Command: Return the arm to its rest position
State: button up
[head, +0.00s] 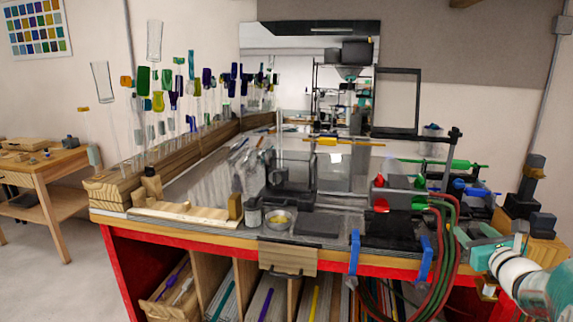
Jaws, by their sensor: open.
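Part of my arm, white and teal links, shows at the lower right edge, beside the right end of the workbench (230,228). No held thing shows.
Upright glass rods and tubes (144,78) stand in a wooden rack (108,190) along the bench's left side. A torch with a red knob (381,205) and red and green hoses (455,250) is on the right. A wooden side table (45,165) stands far left, with open floor before it.

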jog(key=s+a+n+g+y, duration=0.25)
jog(key=a+n, duration=0.35)
jog(key=a, duration=0.3)
jog(key=s+a+n+g+y, duration=0.25)
jog(key=a+n, duration=0.35)
jog(key=a, duration=0.4)
jog(key=s+a+n+g+y, duration=0.1)
jog(key=a+n+g+y, duration=0.1)
jog(key=a+n+y, duration=0.5)
jog(key=s+a+f+n+g+h, duration=0.2)
jog(key=s+n+h, duration=0.3)
jog(key=s+n, duration=0.3)
jog(key=s+a+f+n+g+h, duration=0.2)
jog(key=s+a+f+n+h, duration=0.1)
jog(key=s+n, duration=0.5)
jog(key=shift+s+a+f+n+g+h, duration=0.3)
jog(key=shift+s+a+f+h, duration=0.1)
jog(key=shift+s+a+h, duration=0.55)
